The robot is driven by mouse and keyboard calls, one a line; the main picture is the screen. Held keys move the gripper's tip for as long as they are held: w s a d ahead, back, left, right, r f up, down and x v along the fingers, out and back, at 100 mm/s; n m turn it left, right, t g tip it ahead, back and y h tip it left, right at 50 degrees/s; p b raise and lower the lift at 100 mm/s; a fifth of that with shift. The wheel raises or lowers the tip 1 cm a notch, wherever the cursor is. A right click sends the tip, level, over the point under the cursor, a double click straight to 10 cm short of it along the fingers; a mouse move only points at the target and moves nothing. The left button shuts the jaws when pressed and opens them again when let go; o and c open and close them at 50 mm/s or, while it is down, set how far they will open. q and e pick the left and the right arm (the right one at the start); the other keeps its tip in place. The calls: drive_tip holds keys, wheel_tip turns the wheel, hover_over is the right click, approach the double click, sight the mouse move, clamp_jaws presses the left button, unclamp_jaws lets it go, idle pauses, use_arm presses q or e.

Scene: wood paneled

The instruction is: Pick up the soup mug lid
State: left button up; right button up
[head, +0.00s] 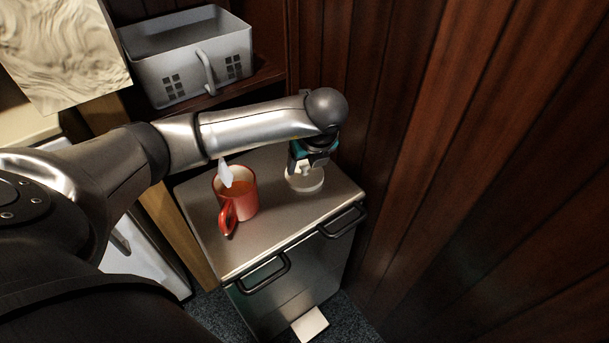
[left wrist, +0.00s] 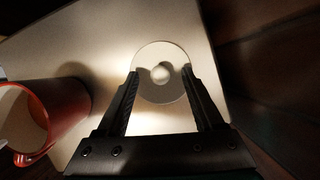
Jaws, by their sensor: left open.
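The soup mug lid (head: 304,181) is a pale round disc with a small knob, lying on the metal cabinet top near its right back side. It also shows in the left wrist view (left wrist: 161,56), with its knob between and just beyond the fingertips. My left gripper (head: 304,172) points down over the lid. Its jaws (left wrist: 163,84) are open, one finger on each side of the knob, with nothing held. A red mug (head: 247,205) with orange-brown contents and a white utensil stands left of the lid. Its rim and handle show in the left wrist view (left wrist: 62,112). My right gripper is out of view.
The cabinet top (head: 270,240) is bare in front of the mug and lid. Dark wood panelling (head: 420,150) rises close on the right. A grey basket (head: 190,60) sits on a shelf at the back left. Black handles (head: 264,274) stick out from the cabinet front.

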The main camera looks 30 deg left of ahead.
use_arm(q)
drive_tip(key=shift+f, duration=0.1)
clamp_jaws()
idle(0.6)
